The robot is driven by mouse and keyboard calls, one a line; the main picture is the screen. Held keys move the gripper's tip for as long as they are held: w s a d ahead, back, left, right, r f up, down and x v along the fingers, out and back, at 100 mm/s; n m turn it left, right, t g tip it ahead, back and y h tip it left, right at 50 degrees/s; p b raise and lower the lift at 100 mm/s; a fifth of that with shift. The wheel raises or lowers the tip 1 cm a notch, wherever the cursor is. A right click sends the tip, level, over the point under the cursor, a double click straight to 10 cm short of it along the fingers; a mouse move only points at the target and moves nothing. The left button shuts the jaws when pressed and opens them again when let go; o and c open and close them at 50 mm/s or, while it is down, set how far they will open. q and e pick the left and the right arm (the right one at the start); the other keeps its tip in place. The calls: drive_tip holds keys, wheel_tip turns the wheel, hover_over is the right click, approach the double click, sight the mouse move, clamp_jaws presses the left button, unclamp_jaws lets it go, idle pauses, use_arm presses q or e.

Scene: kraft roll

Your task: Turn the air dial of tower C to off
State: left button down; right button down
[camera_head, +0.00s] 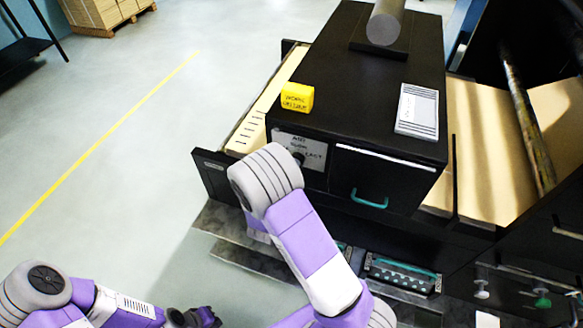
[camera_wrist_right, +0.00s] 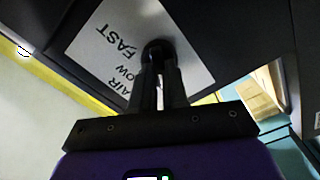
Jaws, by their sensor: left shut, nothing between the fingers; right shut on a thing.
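A pale label plate (camera_head: 316,150) reading AIR, a partly covered word and FAST is on the front of a black tower (camera_head: 352,88). In the right wrist view the plate (camera_wrist_right: 105,45) lies tilted around a round black dial (camera_wrist_right: 158,48). My right gripper (camera_wrist_right: 160,68) is shut on this dial, its fingers hiding the dial's lower part. No pointer or tower letter is readable. In the head view my right wrist covers part of the plate and hides the gripper. My left gripper (camera_head: 205,318) is shut and empty at the bottom, far from the tower.
A yellow block (camera_head: 297,97) and a white ribbed card (camera_head: 417,110) lie on the tower top, with a grey roll (camera_head: 385,22) behind. A drawer with a teal handle (camera_head: 369,199) is right of the plate. Open floor (camera_head: 110,150) lies to the left.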

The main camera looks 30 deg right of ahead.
drive_tip(key=c, duration=1.1)
unclamp_jaws()
drive_tip(key=shift+c, duration=0.2)
drive_tip(key=b+v, duration=0.1)
drive_tip(key=v, duration=0.6)
drive_tip(key=shift+s+a, duration=0.2)
drive_tip(key=shift+a, duration=0.05)
drive_tip(key=shift+f, duration=0.1)
wheel_tip(320, 180, down, 22)
drive_tip(key=s+a+m+g+y+b, duration=0.2)
drive_tip(key=a+g+y+b, duration=0.15)
drive_tip(key=y+b, duration=0.35)
drive_tip(key=s+a+f+m+g+y+b, duration=0.1)
drive_tip(key=s+a+f+g+y+b, duration=0.1)
drive_tip(key=s+a+f+g+y, duration=0.2)
drive_tip(key=s+a+f+m+g+y+b, duration=0.2)
drive_tip(key=s+a+f+y, duration=0.4)
drive_tip(key=s+f, duration=0.5)
drive_tip(key=shift+f+g+y+b, duration=0.4)
drive_tip(key=shift+g+b, duration=0.15)
drive_tip(key=shift+g, duration=0.3)
